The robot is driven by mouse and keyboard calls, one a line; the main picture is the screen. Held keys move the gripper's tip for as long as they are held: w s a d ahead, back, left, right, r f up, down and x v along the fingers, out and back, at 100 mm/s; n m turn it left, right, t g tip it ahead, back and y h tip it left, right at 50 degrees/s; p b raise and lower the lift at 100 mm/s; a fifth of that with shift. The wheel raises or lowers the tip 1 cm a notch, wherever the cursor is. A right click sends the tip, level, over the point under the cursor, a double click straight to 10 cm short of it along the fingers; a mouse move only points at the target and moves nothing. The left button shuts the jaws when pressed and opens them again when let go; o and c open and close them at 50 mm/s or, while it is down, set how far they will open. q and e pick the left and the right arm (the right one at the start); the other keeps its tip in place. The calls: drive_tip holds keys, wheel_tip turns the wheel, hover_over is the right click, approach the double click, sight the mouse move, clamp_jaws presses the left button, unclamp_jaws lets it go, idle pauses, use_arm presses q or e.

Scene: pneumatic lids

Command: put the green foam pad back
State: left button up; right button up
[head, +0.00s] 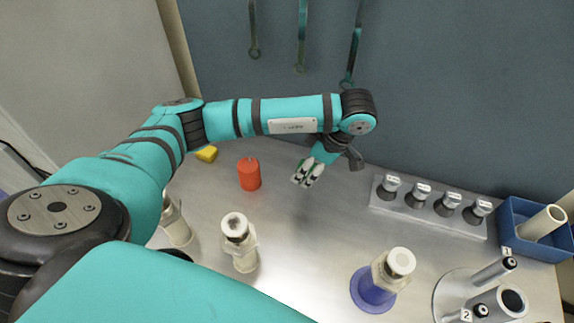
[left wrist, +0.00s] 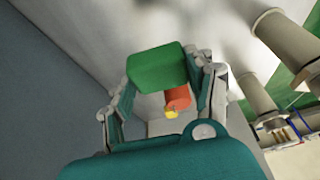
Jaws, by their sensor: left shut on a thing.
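My left gripper (head: 306,174) points down over the back middle of the metal table in the head view. In the left wrist view my left gripper (left wrist: 164,82) is shut on the green foam pad (left wrist: 156,65), a green block held between its two fingers. In the head view the fingers and arm hide nearly all of the pad. I cannot tell its exact height above the table. My right gripper is not in view.
A red cylinder (head: 249,175) and yellow block (head: 206,154) stand left of the gripper. A rack (head: 430,214) with several grey-topped pieces and a blue bin (head: 515,240) are right. Capped cream cylinders (head: 240,245) stand in front. Bare table lies below the gripper.

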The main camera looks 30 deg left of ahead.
use_arm(q)
drive_tip(key=f, duration=0.3)
drive_tip(key=d+f+p, duration=0.1)
drive_tip(key=f, duration=0.1)
drive_tip(key=shift+s+f, duration=0.3)
drive_tip(key=f, duration=0.2)
drive_tip(key=f+p, duration=0.1)
drive_tip(key=shift+w+a+f, duration=0.1)
drive_tip(key=shift+a+f, duration=0.05)
drive_tip(key=shift+a, duration=0.1)
drive_tip(key=shift+f, duration=0.6)
drive_tip(key=o, duration=1.1)
drive_tip(key=shift+r, duration=0.3)
drive_tip(key=b+v, duration=0.2)
drive_tip(key=v, duration=0.4)
drive_tip(key=shift+w+d+b, duration=0.15)
drive_tip(key=shift+d+b, duration=0.05)
drive_tip(key=shift+b, duration=0.1)
drive_tip(key=shift+v, duration=2.8)
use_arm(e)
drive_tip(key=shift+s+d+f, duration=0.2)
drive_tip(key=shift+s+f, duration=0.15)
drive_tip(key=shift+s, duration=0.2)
